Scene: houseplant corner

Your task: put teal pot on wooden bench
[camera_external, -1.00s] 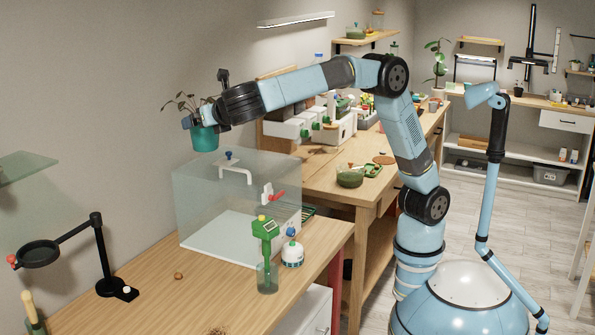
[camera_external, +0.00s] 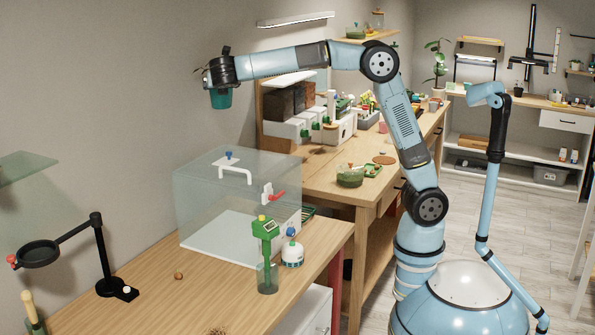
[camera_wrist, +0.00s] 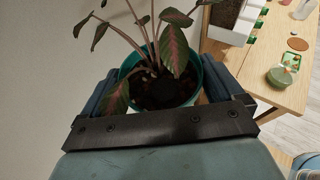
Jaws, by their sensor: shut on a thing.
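The teal pot (camera_external: 221,98) holds a plant with dark green, reddish leaves and hangs in the air above the clear box. My gripper (camera_external: 213,82) is shut on it. In the wrist view the teal pot (camera_wrist: 193,72) sits upright between the two jaws of my gripper (camera_wrist: 160,92), its soil and leaves facing the camera. The wooden bench (camera_external: 335,178) lies to the right of the pot and lower. A second wooden surface (camera_external: 150,290) is in front. I cannot tell for sure which of the two the task means.
A clear box (camera_external: 235,200) with a white handle stands below the pot. A green tool in a glass (camera_external: 267,262) and a small white bottle (camera_external: 292,252) stand near it. The bench bears a green bowl (camera_external: 350,177) and white bins (camera_external: 285,130). A lamp-like black stand (camera_external: 105,265) is at left.

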